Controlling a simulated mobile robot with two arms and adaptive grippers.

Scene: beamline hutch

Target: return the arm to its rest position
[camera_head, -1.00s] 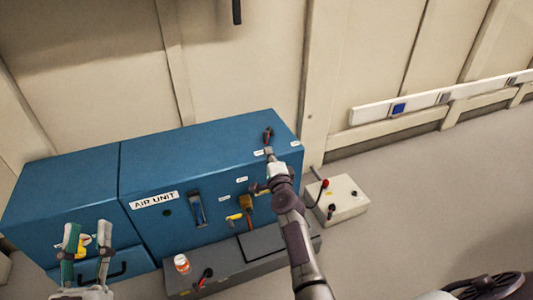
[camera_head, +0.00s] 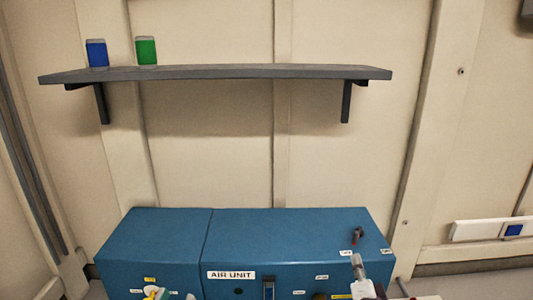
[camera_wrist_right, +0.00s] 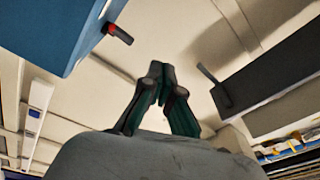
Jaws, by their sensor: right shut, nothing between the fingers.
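My right gripper (camera_head: 356,261) shows at the lower right in the head view, in front of the right part of the blue air unit (camera_head: 290,227). In the right wrist view my right gripper (camera_wrist_right: 163,80) has its dark green fingers together, with nothing between them. My left gripper (camera_head: 176,294) barely shows at the bottom edge of the head view, with two tips apart. Most of it is cut off by the frame.
A dark red-and-black lever (camera_head: 358,236) stands on the air unit near its right end, close beyond my right gripper. A grey wall shelf (camera_head: 230,72) above holds a blue box (camera_head: 97,53) and a green box (camera_head: 146,51). The wall between shelf and unit is clear.

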